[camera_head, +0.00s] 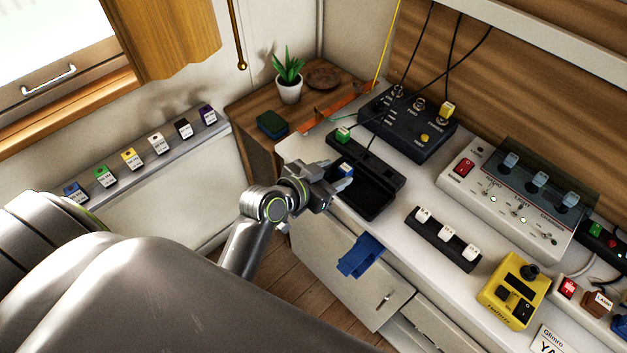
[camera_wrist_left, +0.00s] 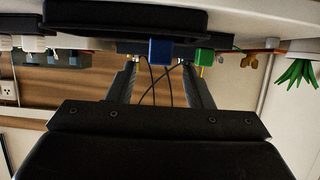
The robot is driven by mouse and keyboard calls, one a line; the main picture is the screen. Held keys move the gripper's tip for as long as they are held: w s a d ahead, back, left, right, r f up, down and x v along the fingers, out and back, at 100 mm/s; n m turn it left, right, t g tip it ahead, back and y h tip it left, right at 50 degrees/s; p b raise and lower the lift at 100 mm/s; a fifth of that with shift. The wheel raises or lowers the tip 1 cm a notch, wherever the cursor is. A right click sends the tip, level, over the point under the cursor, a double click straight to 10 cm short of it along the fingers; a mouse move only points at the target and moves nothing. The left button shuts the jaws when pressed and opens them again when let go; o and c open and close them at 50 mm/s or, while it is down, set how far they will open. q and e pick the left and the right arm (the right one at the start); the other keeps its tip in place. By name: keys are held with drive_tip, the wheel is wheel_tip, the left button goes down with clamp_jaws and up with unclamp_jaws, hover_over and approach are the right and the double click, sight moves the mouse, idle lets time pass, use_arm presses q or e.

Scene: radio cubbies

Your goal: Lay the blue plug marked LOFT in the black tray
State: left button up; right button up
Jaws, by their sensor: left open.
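The black tray (camera_head: 375,200) lies on the white counter in the middle of the head view. A blue plug (camera_head: 346,169) with a pale face is at its left part, by my left gripper's fingertips; its marking is too small to read. My left gripper (camera_head: 340,183) is open at the tray's left edge. In the left wrist view the picture is upside down, and the blue plug (camera_wrist_left: 160,52) shows between the two spread fingers, with no clear contact on either finger. The tray (camera_wrist_left: 125,17) fills the top there. My right gripper is not in view.
A green plug (camera_head: 343,135) stands just behind the tray. A black switch box (camera_head: 405,125) with cables and a yellow plug is farther back. A rack of white plugs (camera_head: 443,240) and a yellow pedal (camera_head: 513,290) stand to the right. A blue cloth-like item (camera_head: 360,256) hangs at the drawer front.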

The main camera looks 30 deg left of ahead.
use_arm(q)
drive_tip(key=v, duration=0.7)
idle(0.4)
drive_tip(key=s+a+f+n+g+y, duration=0.25)
drive_tip(key=s+a+f+g, duration=0.3)
drive_tip(key=s, duration=0.45)
drive_tip(key=s+a+f+n+g+y, duration=0.2)
drive_tip(key=s+a+f+g+y, duration=0.3)
drive_tip(key=s, duration=0.4)
wheel_tip(320, 180, down, 23)
drive_tip(key=a+h, duration=0.2)
drive_tip(key=s+d+f+g, duration=0.1)
drive_tip(key=s+f, duration=1.4)
drive_tip(key=f, duration=0.1)
drive_tip(key=shift+d, duration=0.25)
